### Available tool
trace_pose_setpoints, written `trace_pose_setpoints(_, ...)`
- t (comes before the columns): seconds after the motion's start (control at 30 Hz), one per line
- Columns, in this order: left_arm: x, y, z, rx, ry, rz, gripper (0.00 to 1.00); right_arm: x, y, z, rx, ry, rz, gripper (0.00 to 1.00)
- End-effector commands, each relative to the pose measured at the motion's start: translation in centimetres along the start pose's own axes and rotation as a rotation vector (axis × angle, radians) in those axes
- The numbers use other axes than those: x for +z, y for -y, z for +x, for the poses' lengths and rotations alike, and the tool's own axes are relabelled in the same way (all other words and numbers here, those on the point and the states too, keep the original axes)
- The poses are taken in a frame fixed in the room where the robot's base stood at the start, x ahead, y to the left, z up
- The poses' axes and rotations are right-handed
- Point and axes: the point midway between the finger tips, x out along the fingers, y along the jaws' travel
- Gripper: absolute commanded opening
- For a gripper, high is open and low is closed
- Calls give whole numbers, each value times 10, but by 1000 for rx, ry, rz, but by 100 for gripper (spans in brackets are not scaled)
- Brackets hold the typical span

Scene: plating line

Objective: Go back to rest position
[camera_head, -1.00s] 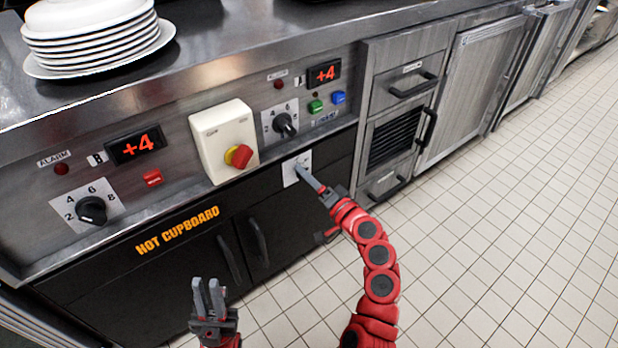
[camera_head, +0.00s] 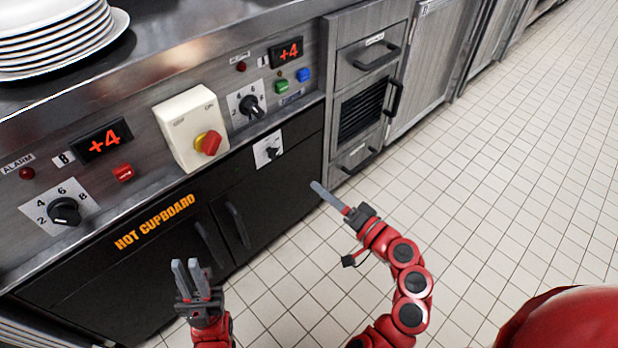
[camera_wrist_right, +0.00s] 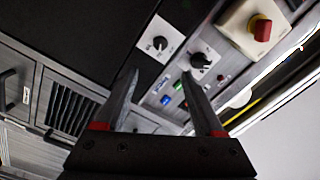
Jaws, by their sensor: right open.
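My left gripper (camera_head: 192,277) stands low in front of the hot cupboard, its two grey fingers pointing up and slightly apart, with nothing between them. My right gripper (camera_head: 322,190) is in front of the right end of the black cupboard, clear of the panel, and its fingers overlap in the head view. In the right wrist view its two fingers (camera_wrist_right: 165,95) are spread wide and empty. A small black knob on a white plate (camera_head: 268,149) sits on the cupboard front, up and left of the right gripper, not touched by it. It also shows in the right wrist view (camera_wrist_right: 159,43).
The hot cupboard (camera_head: 130,275) has a red and yellow switch box (camera_head: 190,130), dials and +4 displays above it. A plate stack (camera_head: 60,35) stands on the counter. Steel drawers (camera_head: 365,90) are to the right. The tiled floor (camera_head: 500,180) is open.

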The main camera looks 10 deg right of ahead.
Motion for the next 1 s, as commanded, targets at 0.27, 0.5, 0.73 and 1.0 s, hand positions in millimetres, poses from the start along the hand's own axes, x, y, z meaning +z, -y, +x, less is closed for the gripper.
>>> trace_pose_setpoints(0.27, 0, 0, 1, -1, 1, 0, 18, 1, 0, -13, -1, 3, -1, 70)
trace_pose_setpoints(0.5, 0, 0, 0, -1, 1, 0, 18, 1, 0, -13, -1, 2, -1, 70)
trace_pose_setpoints(0.73, 0, 0, 0, -1, 1, 0, 18, 0, -2, -12, 6, -3, 2, 70)
trace_pose_setpoints(1.0, 0, 0, 0, -1, 1, 0, 18, -28, -87, -14, 260, -237, 33, 70)
